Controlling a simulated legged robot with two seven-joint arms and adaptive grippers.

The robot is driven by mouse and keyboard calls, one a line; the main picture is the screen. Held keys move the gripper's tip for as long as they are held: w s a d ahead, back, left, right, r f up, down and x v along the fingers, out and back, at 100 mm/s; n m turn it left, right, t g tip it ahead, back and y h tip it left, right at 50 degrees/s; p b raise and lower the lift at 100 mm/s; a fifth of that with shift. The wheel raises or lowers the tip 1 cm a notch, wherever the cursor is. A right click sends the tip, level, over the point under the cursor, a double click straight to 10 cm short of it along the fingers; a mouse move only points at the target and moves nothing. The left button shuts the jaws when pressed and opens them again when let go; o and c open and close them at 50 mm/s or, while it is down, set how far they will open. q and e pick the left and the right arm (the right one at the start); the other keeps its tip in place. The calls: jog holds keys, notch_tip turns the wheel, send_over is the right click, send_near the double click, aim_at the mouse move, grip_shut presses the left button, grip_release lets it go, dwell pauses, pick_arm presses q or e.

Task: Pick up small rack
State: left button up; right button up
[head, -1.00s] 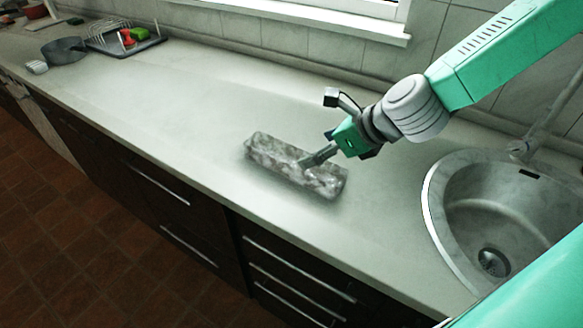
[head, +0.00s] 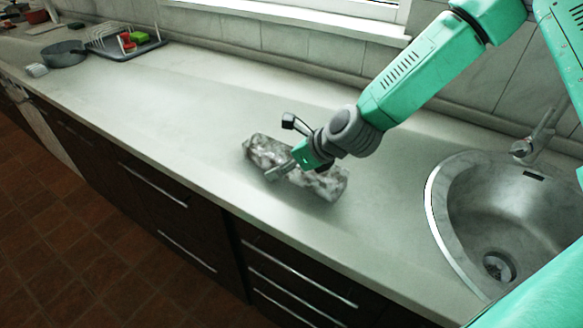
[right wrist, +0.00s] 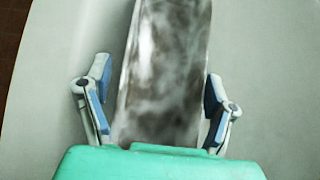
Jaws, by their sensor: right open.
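A long, mottled grey-and-white block-shaped object, which I take for the small rack (head: 262,150), lies on the counter left of the sink. My right gripper (head: 280,172) is over its middle in the head view and hides part of it. In the right wrist view the small rack (right wrist: 165,45) runs lengthwise between the two spread fingers of my right gripper (right wrist: 158,77). The fingers are open, one on each side, with a narrow gap showing by each. I cannot tell how far down they reach. My left gripper is not in view.
The round sink (head: 450,210) with its tap (head: 535,140) is to the right. A wire dish rack (head: 105,38) with coloured items and a grey pan (head: 65,55) stand far left. The counter (head: 180,110) between is clear. Dark drawers (head: 170,200) drop below its front edge.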

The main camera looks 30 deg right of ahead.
jog(key=shift+s, duration=0.1)
jog(key=shift+d, duration=0.15)
jog(key=c, duration=1.3)
jog(key=shift+c, duration=0.3)
